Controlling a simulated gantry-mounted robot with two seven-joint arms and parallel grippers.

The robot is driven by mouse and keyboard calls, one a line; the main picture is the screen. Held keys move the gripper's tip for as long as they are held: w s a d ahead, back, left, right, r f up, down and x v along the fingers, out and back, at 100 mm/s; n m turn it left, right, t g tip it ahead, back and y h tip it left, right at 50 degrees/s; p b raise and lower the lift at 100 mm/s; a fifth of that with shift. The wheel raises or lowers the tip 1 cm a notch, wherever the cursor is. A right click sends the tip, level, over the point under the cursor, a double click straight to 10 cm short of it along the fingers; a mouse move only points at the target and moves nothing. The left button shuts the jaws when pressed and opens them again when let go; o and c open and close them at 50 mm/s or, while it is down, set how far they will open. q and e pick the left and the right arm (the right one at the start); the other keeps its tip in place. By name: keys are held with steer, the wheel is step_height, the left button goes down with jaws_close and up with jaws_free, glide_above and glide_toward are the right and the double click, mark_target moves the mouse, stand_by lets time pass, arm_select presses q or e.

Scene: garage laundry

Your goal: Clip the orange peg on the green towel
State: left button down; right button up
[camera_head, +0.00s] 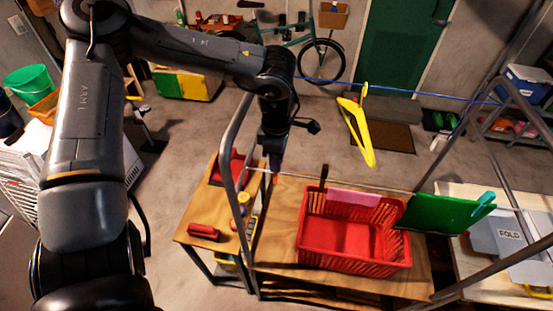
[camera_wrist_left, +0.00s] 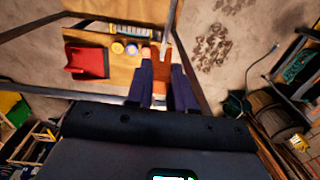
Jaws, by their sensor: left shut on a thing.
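The orange peg (camera_wrist_left: 160,66) is between the dark fingers of my left gripper (camera_wrist_left: 163,84) in the left wrist view, and the fingers are shut on it. In the head view my left gripper (camera_head: 275,165) points down above the wooden table, left of the red basket, with only a bit of orange at its tip. The green towel (camera_head: 440,214) hangs over the thin rail at the right of the basket, well apart from the gripper. A teal peg (camera_head: 482,203) is at the towel's right end. My right gripper is not in view.
A red basket (camera_head: 312,250) stands on the wooden table (camera_head: 272,228). A pink cloth (camera_head: 353,198) and a dark upright piece (camera_head: 323,178) are at its back edge. A yellow hanger (camera_head: 357,130) hangs from the blue line. Grey metal frame bars (camera_head: 233,135) stand beside the gripper.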

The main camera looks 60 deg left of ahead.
arm_select(q)
steer(key=shift+r+p, duration=0.95)
steer(key=shift+r, duration=0.5)
steer(key=shift+r+p, duration=0.85)
steer(key=shift+r, duration=0.3)
